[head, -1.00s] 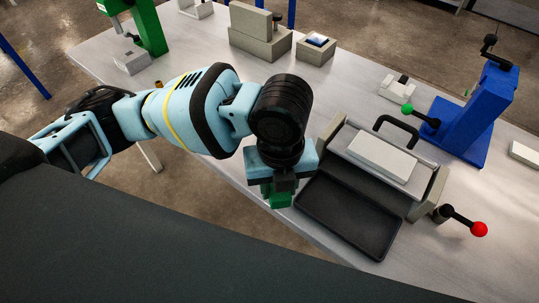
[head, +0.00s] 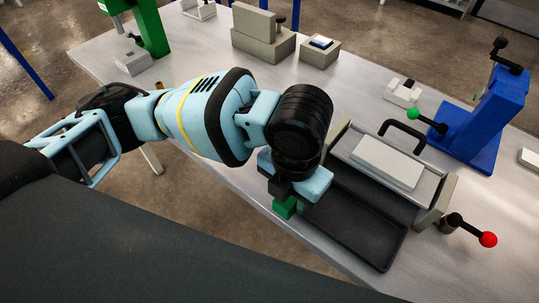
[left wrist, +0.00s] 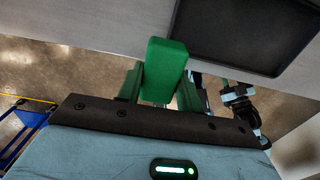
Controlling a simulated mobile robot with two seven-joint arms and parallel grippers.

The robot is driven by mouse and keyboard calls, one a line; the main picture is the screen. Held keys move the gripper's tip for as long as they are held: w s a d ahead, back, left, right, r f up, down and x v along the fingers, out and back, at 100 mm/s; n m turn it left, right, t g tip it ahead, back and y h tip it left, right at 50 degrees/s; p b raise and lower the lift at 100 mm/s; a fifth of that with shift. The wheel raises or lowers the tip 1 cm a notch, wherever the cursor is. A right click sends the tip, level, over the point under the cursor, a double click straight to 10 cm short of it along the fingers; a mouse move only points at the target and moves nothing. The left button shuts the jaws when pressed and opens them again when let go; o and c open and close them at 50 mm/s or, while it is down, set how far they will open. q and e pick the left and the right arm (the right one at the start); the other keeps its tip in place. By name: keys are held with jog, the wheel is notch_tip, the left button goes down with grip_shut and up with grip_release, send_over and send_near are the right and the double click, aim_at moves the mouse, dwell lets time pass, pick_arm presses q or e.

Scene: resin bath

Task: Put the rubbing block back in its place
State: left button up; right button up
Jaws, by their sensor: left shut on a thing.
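My left gripper (head: 287,196) is shut on a green block, the rubbing block (head: 286,208), at the table's front edge. The gripper body hides most of the block in the head view. In the left wrist view the block (left wrist: 165,69) stands out between the fingers, close to the table edge and beside a black tray. The black tray (head: 365,232) lies just right of the gripper, in front of a grey bath unit (head: 432,202) with a pale slab (head: 387,163) on it.
A red-knobbed crank (head: 487,239) sticks out right of the bath. A blue press (head: 491,125) stands behind it. Grey blocks (head: 262,42), a small box (head: 319,54) and a green stand (head: 150,28) are farther back. The table's middle behind my arm is clear.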

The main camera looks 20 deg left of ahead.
pick_arm(q)
jog(key=w+a, duration=0.2)
jog(key=w, duration=0.1)
jog(key=w+a, duration=0.3)
jog(key=w, duration=0.1)
jog(key=w+a+f, duration=0.1)
jog(key=w+a, duration=0.1)
jog(key=w, duration=0.1)
jog(key=shift+w+a+f, duration=0.1)
jog(key=shift+w+a, duration=0.15)
jog(key=f, duration=0.2)
jog(key=shift+w+a+f, duration=0.25)
jog(key=shift+f, duration=0.5)
jog(key=shift+f, duration=0.1)
jog(key=o, duration=0.5)
jog(key=shift+f, duration=0.1)
jog(key=o, duration=0.5)
jog(key=shift+c, duration=0.2)
notch_tip(320, 180, up, 12)
jog(key=shift+r, duration=0.2)
